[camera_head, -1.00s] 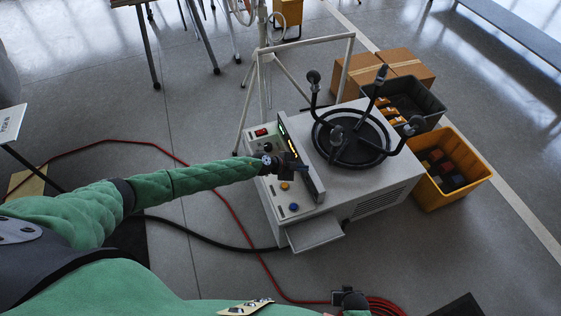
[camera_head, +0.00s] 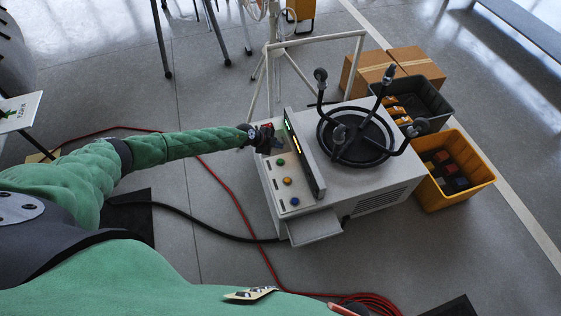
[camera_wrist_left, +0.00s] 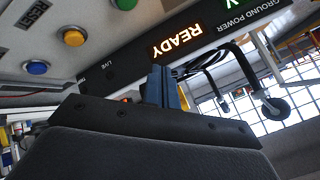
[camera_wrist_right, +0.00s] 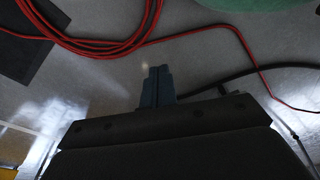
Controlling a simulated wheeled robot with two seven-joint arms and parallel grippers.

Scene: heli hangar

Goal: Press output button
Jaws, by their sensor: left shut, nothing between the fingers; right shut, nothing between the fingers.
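The ground power unit (camera_head: 395,193) is a white box with a sloped control panel on its left side. The panel carries a green button (camera_head: 281,162), an orange button (camera_head: 287,181) and a blue button (camera_head: 295,201) in a row. I cannot read which is labelled output. My left gripper (camera_head: 274,143) is shut and empty over the panel's far end, beyond the green button. In the left wrist view the green button (camera_wrist_left: 124,3) is cut by the top edge, and the display (camera_wrist_left: 178,45) reads READY. My right gripper (camera_wrist_right: 157,86) is shut and empty above the floor.
A black ring with upright hooked arms (camera_head: 356,138) lies on top of the unit. A yellow crate (camera_head: 450,198), a grey crate (camera_head: 435,108) and cardboard boxes (camera_head: 417,64) stand right of it. A red hose (camera_head: 232,200) and black cable (camera_head: 190,228) cross the floor.

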